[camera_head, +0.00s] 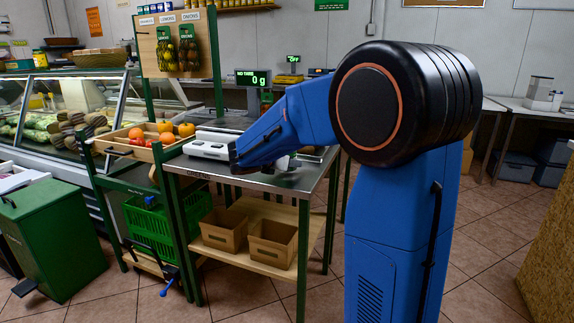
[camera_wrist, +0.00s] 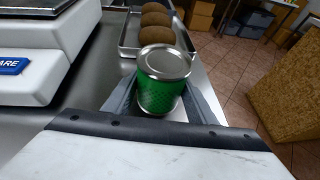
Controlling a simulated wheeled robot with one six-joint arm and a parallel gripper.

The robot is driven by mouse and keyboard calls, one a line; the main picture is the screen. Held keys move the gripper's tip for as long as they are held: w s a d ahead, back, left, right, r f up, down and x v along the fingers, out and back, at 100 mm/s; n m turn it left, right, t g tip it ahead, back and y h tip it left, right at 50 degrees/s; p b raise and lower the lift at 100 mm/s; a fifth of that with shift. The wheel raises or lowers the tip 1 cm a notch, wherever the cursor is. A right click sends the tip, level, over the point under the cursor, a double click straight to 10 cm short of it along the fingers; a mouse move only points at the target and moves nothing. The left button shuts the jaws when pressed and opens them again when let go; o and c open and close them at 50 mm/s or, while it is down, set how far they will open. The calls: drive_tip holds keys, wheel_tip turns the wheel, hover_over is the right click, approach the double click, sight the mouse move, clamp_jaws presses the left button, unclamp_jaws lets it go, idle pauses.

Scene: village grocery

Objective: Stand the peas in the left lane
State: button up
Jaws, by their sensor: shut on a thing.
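A green can with a bare metal lid (camera_wrist: 160,92), which I take to be the peas, stands between the two fingers of my gripper (camera_wrist: 163,104) in the wrist view. The fingers are shut on its sides. It looks about upright, close over the steel counter; I cannot tell whether its base touches. In the head view my blue arm reaches over the counter (camera_head: 306,178), and the can is not clearly visible there. No lane can be made out in either view.
A white scale (camera_wrist: 50,55) stands left of the can; it also shows in the head view (camera_head: 210,146). A metal tray (camera_wrist: 128,40) with brown round items lies just beyond the can. A produce crate (camera_head: 118,149) and cardboard boxes (camera_head: 272,242) are nearby. Tiled floor is open at right.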

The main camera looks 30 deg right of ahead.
drive_tip(key=shift+f, duration=0.35)
drive_tip(key=shift+f, duration=0.1)
drive_tip(key=o, duration=1.2)
drive_tip(key=shift+o, duration=0.2)
drive_tip(key=v, duration=1.2)
